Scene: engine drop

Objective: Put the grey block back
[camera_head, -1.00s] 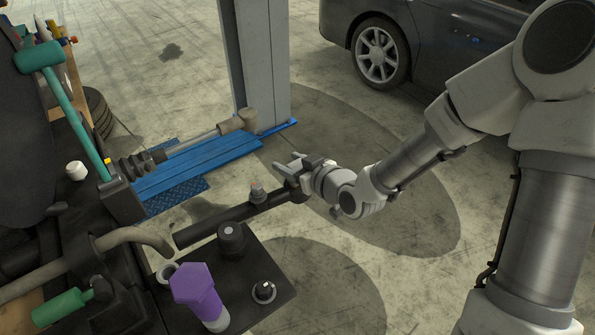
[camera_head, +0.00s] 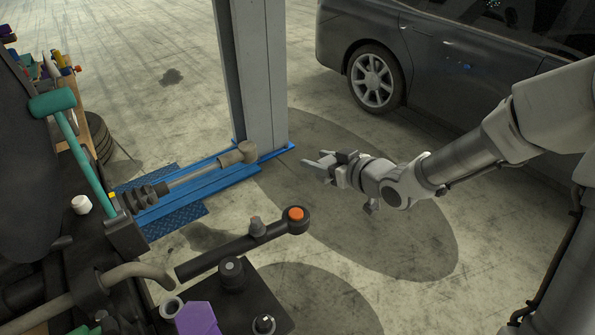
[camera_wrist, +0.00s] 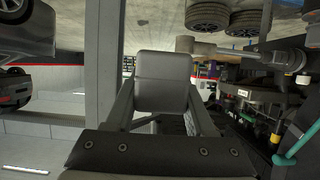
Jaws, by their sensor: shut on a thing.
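The grey block (camera_wrist: 163,80) fills the middle of the wrist view as a smooth, rounded grey shape between my two fingers. My gripper (camera_wrist: 163,108) is shut on it. In the head view my gripper (camera_head: 316,164) is held out to the left, above and slightly right of the ring end of a black bar (camera_head: 225,252). The block is hard to tell apart from the fingers there. The ring end has an orange centre (camera_head: 296,213), and a small grey knob (camera_head: 257,227) stands on the bar.
A blue-based post (camera_head: 252,75) and a dark car (camera_head: 440,60) are behind. Floor around my gripper is clear.

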